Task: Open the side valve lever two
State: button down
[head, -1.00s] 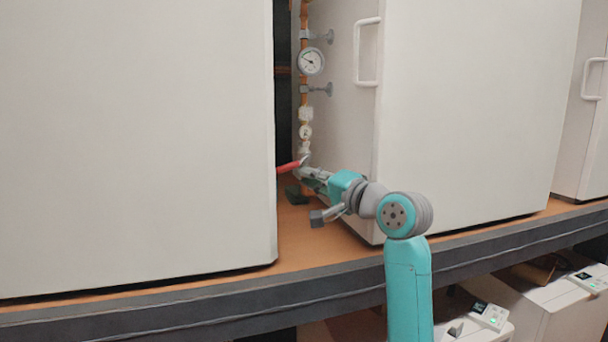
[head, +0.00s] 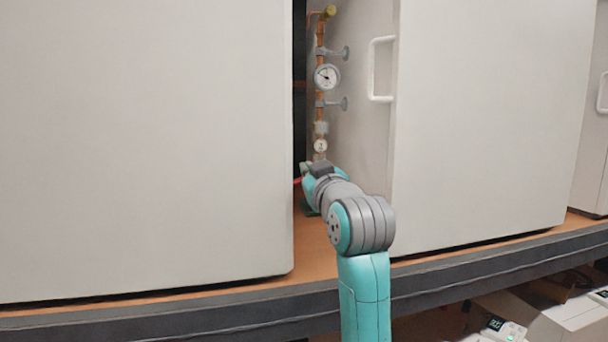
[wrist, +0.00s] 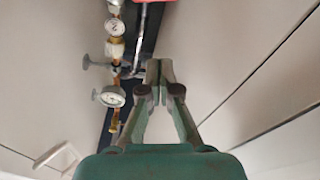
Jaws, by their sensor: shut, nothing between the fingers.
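The side valve lever shows as a small red piece (head: 297,181) low in the gap between the white cabinets in the head view, mostly hidden by my arm. In the wrist view its red grip (wrist: 150,2) is cut off by the top edge, with a grey metal stem running down from it. My gripper (wrist: 159,66) is shut and empty, its fingertips just right of that stem in the picture. I cannot tell whether they touch it. In the head view the fingers are hidden.
A copper pipe with a dial gauge (head: 327,77) and a smaller gauge (head: 320,146) runs up the gap. A white cabinet (head: 140,150) stands close on the left. Another cabinet (head: 490,120) with a white handle (head: 376,68) stands on the right. The gap is narrow.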

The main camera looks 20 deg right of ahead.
jog(key=r, duration=0.1)
send_over(297, 182)
jog(key=shift+f, duration=0.15)
jog(key=shift+s+d+f, duration=0.15)
jog(key=shift+f, duration=0.4)
jog(key=shift+s+d+f, duration=0.1)
jog(key=shift+s+f, duration=0.05)
jog(key=shift+f, duration=0.4)
jog(key=shift+s+d+f, duration=0.15)
jog(key=shift+f, duration=0.4)
